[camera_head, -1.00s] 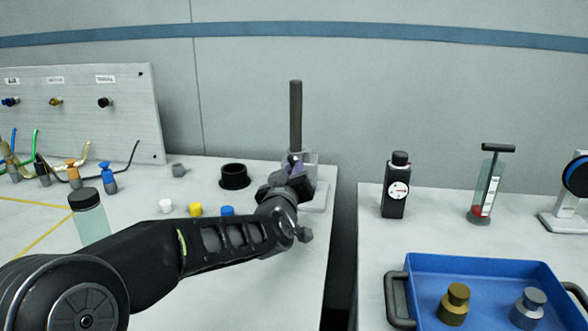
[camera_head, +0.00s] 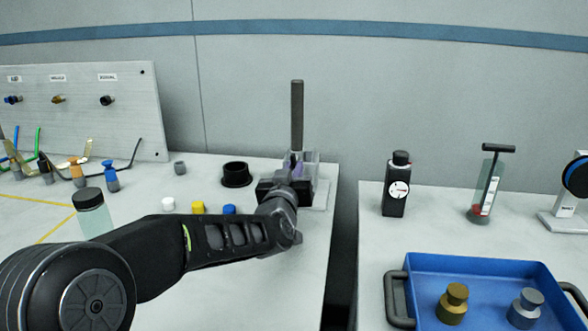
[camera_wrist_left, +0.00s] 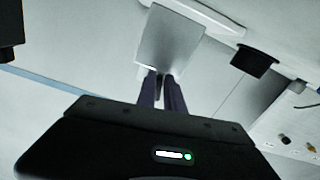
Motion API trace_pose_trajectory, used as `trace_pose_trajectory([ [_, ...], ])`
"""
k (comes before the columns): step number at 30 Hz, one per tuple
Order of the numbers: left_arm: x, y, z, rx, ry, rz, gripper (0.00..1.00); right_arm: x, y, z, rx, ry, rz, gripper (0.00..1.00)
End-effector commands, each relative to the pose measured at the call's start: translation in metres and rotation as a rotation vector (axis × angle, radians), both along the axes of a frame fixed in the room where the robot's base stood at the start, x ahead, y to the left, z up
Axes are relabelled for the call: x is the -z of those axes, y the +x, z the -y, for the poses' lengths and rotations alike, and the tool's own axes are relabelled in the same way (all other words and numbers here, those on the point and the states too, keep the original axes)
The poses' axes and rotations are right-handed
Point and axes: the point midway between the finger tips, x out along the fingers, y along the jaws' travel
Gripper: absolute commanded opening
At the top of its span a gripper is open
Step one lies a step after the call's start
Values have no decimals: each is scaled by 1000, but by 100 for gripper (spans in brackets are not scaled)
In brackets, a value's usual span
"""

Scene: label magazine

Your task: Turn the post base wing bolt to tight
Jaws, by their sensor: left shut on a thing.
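The dark upright post (camera_head: 297,115) stands in a light grey post base (camera_head: 321,190) at the back right of the left table. My left gripper (camera_head: 296,165) is at the front of the base, its body roughly level. In the left wrist view its two purple fingers (camera_wrist_left: 160,90) are close together, reaching to the edge of the grey base block (camera_wrist_left: 172,38). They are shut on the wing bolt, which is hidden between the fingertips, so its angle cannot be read. My right gripper is in neither view.
A black ring-shaped cup (camera_head: 236,174) stands left of the post base. White, yellow and blue caps (camera_head: 199,208) lie near my left forearm, with a clear jar (camera_head: 93,215) further left. A gap (camera_head: 344,240) separates the tables. A blue tray (camera_head: 480,267) sits at right.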

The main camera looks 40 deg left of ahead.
Motion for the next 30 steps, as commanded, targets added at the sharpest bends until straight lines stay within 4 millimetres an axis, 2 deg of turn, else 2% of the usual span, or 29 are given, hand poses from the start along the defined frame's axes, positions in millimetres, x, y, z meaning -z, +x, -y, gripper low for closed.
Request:
trace_pose_trajectory([
  [30, 1, -1, -1, 0, 117, -66, 0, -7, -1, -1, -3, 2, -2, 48],
])
